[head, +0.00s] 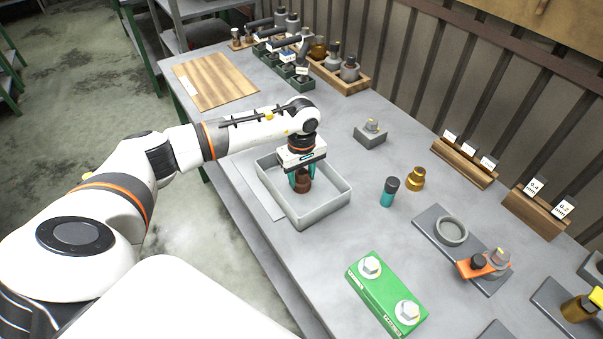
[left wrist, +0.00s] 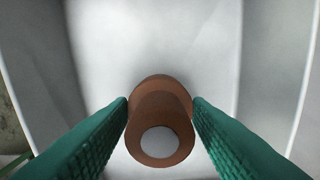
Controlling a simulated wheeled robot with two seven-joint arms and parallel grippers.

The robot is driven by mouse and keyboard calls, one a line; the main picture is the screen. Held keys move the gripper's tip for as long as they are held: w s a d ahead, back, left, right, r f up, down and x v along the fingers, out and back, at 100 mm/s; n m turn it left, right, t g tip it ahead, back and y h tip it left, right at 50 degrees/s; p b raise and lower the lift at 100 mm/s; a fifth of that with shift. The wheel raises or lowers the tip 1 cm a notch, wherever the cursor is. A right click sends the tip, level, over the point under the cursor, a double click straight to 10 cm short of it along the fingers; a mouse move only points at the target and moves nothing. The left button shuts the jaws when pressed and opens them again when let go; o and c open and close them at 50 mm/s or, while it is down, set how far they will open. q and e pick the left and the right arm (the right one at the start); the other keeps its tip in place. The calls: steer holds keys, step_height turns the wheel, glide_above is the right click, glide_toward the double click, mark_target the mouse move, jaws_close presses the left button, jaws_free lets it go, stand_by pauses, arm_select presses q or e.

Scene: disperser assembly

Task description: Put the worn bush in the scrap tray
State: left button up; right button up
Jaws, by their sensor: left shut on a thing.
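The worn bush (head: 304,184) is a small brown ring-shaped part with a hole through it. My left gripper (head: 301,178) points down and its teal fingers are shut on the bush. In the left wrist view the bush (left wrist: 160,120) sits between the two green ridged fingertips. The scrap tray (head: 325,215) is a grey open box near the table's left edge. The gripper and bush are over or inside the tray; I cannot tell whether the bush touches its floor. My right gripper is not in view.
A teal bottle-like part with a dark cap (head: 389,191) and a brass bush (head: 415,179) stand right of the tray. A green block with two bolts (head: 387,293) lies in front. A grey block (head: 370,134) stands behind. A wooden board (head: 215,82) lies at the far left.

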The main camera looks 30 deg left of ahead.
mark_target(302, 172)
arm_select(q)
steer(key=shift+f, duration=0.1)
steer(key=o, duration=1.2)
steer(key=shift+r, duration=0.35)
step_height(302, 172, up, 11)
steer(key=b, duration=0.3)
steer(key=shift+f, duration=0.15)
steer(key=shift+r, duration=0.5)
